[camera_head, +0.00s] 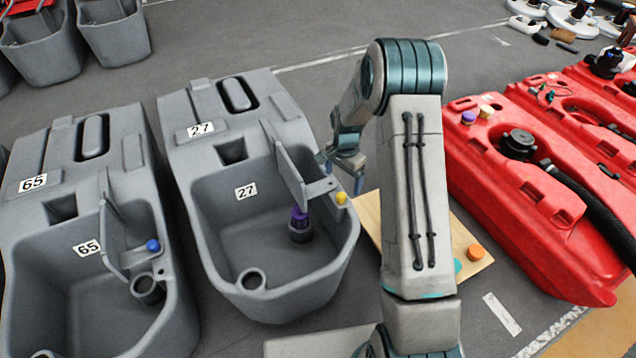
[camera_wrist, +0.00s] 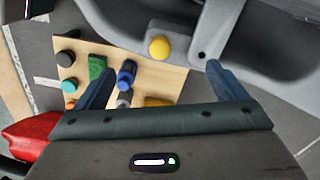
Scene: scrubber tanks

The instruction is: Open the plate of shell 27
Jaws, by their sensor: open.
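Shell 27 (camera_head: 225,270) is the grey open tank in the middle, with "27" labels on its back and inner wall. Its grey plate (camera_head: 291,180) stands up at the right side of the basin, beside a flat bracket on the rim. A yellow knob (camera_head: 341,198) sits by that bracket; it also shows in the wrist view (camera_wrist: 159,47). A purple-topped fitting (camera_head: 299,222) stands in the basin below the plate. My gripper (camera_head: 347,168) is open and empty just right of the plate, above the shell's rim; its spread fingers show in the wrist view (camera_wrist: 160,85).
Shell 65 (camera_head: 60,300) stands close on the left, with a blue knob (camera_head: 153,246). A wooden board (camera_head: 472,240) with coloured pegs lies on the floor at right, partly behind my arm. Red tanks (camera_head: 530,200) stand farther right. Open floor lies behind shell 27.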

